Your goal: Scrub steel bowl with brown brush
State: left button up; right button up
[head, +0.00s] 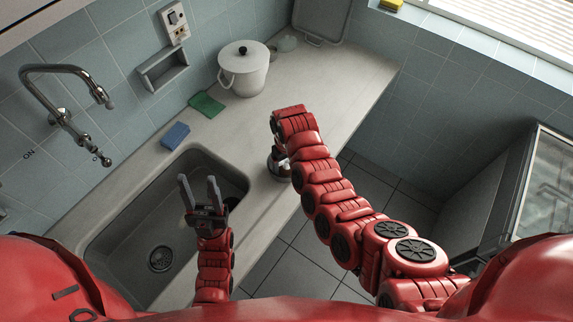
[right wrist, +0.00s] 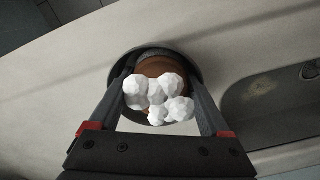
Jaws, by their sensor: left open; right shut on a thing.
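The steel bowl (right wrist: 150,51) stands on the counter, seen from above in the right wrist view as a dark round rim. In the head view the bowl (head: 277,168) shows only partly, below my right wrist. The brown brush (right wrist: 165,67) is between the fingers of my right gripper (right wrist: 160,82), over or in the bowl; its lower end is hidden. White foam-like lumps (right wrist: 157,97) cover part of the brush. My right gripper is shut on the brush. My left gripper (head: 200,183) is open and empty above the sink, left of the bowl.
The sink (head: 125,225) is left of the bowl. A blue sponge (head: 175,136), a green cloth or pad (head: 207,105) and a white lidded pot (head: 243,70) stand along the wall. A faucet (head: 75,120) reaches out at left. The counter's front edge is close to the bowl.

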jog(key=shift+f+b, duration=0.65)
jog(key=shift+f, duration=0.3)
jog(key=shift+w+a+f+b, duration=0.15)
jog(key=shift+w+b, duration=0.15)
jog(key=shift+b, duration=0.35)
jog(key=w+b, duration=0.1)
jog(key=b, duration=0.1)
jog(key=w+b, duration=0.1)
jog(key=b, duration=0.1)
jog(key=shift+w+a, duration=0.25)
jog(key=shift+a, duration=0.05)
jog(key=shift+w+a+b, duration=0.1)
jog(key=shift+w+b, duration=0.1)
jog(key=shift+b, duration=0.25)
